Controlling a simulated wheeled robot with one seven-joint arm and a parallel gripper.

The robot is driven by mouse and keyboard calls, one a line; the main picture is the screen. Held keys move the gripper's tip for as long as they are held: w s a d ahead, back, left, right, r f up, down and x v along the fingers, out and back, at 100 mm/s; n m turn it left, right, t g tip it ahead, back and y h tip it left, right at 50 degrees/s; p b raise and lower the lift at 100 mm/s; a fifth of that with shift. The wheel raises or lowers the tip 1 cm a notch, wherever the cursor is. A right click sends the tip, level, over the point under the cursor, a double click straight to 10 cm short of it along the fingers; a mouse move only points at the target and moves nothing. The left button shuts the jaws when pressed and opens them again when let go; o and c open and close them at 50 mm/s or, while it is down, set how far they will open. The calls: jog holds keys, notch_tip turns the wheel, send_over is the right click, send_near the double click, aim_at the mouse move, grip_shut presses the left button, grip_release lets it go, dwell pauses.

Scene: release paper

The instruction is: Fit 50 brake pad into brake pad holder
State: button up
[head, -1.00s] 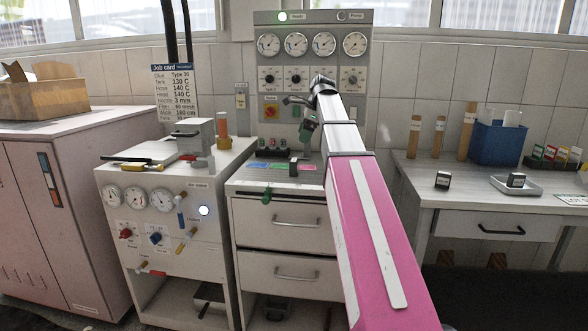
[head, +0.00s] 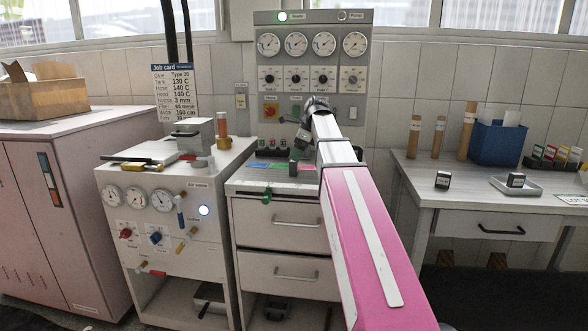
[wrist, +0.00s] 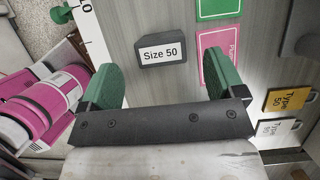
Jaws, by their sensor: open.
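A dark block with a white "Size 50" label (wrist: 161,50) rests on a grey wood-grain top in the wrist view, just beyond the space between my fingertips. It is apart from both fingers. My gripper (wrist: 160,78) is open and empty, with one green finger at each side. In the head view my gripper is small and partly hidden by my arm, above the drawer cabinet (head: 281,215). A small dark block (head: 293,168) stands on that cabinet top; its label cannot be read there. I cannot identify a brake pad holder in either view.
Green (wrist: 218,8) and pink (wrist: 222,52) cards lie right of the block. A yellow "Type 50" tag (wrist: 286,100) is farther right. A white ruler strip (wrist: 88,30) lies left.

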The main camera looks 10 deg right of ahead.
aim_at(294, 167)
jog(key=shift+x, duration=1.55)
jog(key=shift+d, duration=0.1)
jog(key=c, duration=1.2)
jog(key=shift+r, duration=0.15)
